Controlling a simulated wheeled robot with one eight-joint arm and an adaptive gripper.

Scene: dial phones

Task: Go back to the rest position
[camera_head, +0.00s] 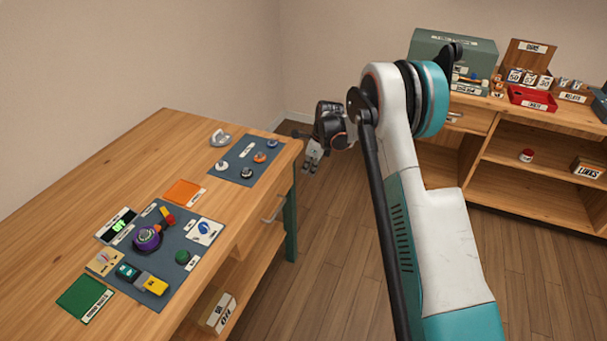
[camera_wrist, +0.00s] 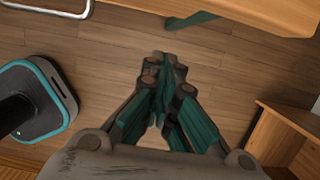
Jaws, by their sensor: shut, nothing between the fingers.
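My gripper (camera_head: 312,155) hangs at the end of my arm, just off the right end of the wooden workbench (camera_head: 110,165) in the head view. It points down over open floor and touches nothing. In the wrist view my gripper (camera_wrist: 165,65) has its fingers together, with nothing between them. My white, teal and black arm fills the middle right of the head view and hides part of the shelf behind.
On the workbench lie a dark mat (camera_head: 160,255) with a purple dial device (camera_head: 148,238), and a smaller mat (camera_head: 246,160) with several knobs. A wooden shelf (camera_head: 540,155) with labelled boxes stands at the back right. The floor (camera_head: 340,270) between them is clear.

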